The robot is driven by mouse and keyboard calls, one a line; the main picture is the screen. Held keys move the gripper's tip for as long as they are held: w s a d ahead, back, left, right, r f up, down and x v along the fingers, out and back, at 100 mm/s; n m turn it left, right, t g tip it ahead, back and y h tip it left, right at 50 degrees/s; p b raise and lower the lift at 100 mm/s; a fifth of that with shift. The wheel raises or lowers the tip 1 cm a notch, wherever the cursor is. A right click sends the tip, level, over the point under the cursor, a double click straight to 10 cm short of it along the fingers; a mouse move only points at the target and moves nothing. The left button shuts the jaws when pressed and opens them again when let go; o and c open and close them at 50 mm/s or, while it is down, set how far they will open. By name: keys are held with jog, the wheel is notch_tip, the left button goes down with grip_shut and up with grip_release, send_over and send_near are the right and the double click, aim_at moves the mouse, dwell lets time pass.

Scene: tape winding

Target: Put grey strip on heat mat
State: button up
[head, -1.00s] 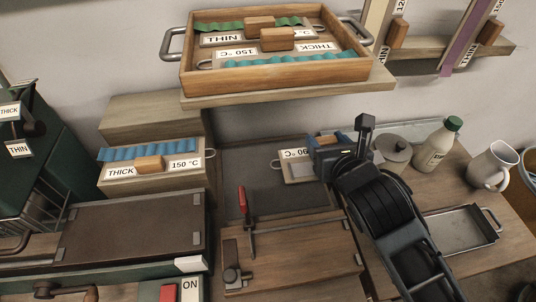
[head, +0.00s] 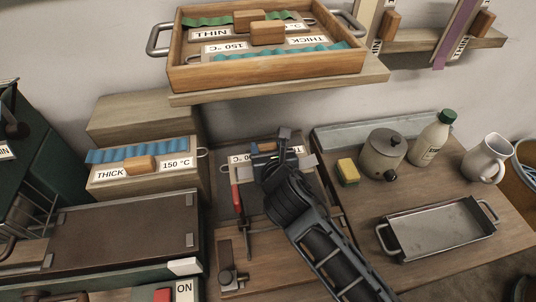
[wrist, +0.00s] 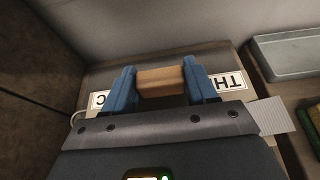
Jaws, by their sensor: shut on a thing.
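My gripper (head: 265,150) is shut on the wooden block handle (wrist: 160,82) of a pale labelled plate. The plate (wrist: 130,72) has a "°C" label at left and a "TH" label at right, and a wire loop at its left end. A grey ribbed strip (wrist: 272,115) sticks out beyond the gripper at right in the wrist view; the gripper hides the rest. The plate is over the dark recessed area behind the red-handled clamp; its height is unclear. A flat dark brown plate (head: 125,235) with metal clips, probably the heat mat, lies left on the green machine, bare.
A blue strip holder (head: 145,165) stands on a wooden block at left. A shelf tray (head: 265,75) with strips overhangs the back. The red-handled clamp (head: 236,198) stands in front. A yellow sponge (head: 348,171), pot (head: 382,155), bottle (head: 431,140) and metal tray (head: 440,230) are at right.

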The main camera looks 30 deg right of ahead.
jog(key=shift+f, duration=1.1)
jog(key=shift+f, duration=0.15)
jog(key=o, duration=1.2)
jog(key=v, duration=1.2)
